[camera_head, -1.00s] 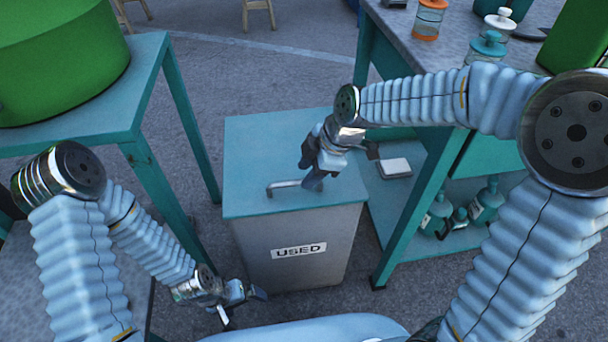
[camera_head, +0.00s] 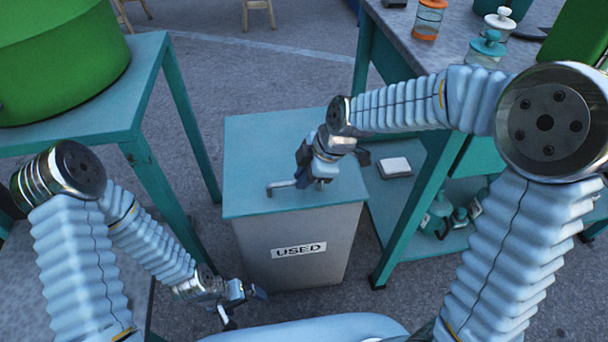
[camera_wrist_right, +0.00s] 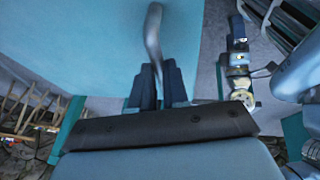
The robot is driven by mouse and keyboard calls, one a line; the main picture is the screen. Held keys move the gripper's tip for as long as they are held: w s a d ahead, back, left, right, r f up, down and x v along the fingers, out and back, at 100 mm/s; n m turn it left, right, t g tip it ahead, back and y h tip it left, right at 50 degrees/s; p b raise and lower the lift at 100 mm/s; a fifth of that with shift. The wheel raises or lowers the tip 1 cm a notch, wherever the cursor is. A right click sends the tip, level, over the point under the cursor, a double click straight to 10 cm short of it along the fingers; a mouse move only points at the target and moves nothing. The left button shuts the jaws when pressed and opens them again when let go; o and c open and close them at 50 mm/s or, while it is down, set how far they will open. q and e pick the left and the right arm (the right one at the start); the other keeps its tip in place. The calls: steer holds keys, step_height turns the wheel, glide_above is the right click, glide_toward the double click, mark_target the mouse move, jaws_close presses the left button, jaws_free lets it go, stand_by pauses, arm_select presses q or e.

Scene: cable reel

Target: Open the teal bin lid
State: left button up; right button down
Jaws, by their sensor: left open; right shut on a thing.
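The bin (camera_head: 297,240) is a grey box marked "USED" with a flat teal lid (camera_head: 255,150), which lies closed on top. A metal bar handle (camera_head: 277,187) stands on the lid near its front. My right gripper (camera_head: 309,182) is at the right part of the handle. In the right wrist view its two dark fingers (camera_wrist_right: 159,88) are shut on the handle (camera_wrist_right: 154,40), with one finger on each side of the bar. My left gripper (camera_head: 238,308) is open and empty, low at the bin's front left, apart from it.
A teal table (camera_head: 146,90) with a large green drum (camera_head: 60,60) stands at the left. A teal workbench (camera_head: 450,40) with jars stands at the right, with bottles on its lower shelf (camera_head: 400,235). Bare floor lies behind the bin.

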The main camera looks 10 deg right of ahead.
steer(key=w+r, duration=0.5)
steer(key=r, duration=0.3)
steer(key=w+r, duration=0.5)
steer(key=r, duration=0.4)
steer(key=shift+d+r+p, duration=0.15)
steer(key=shift+r+p, duration=0.05)
steer(key=shift+p, duration=0.15)
steer(key=c, duration=1.1)
jaws_free()
steer(key=shift+w+f, duration=0.15)
steer(key=v, duration=1.4)
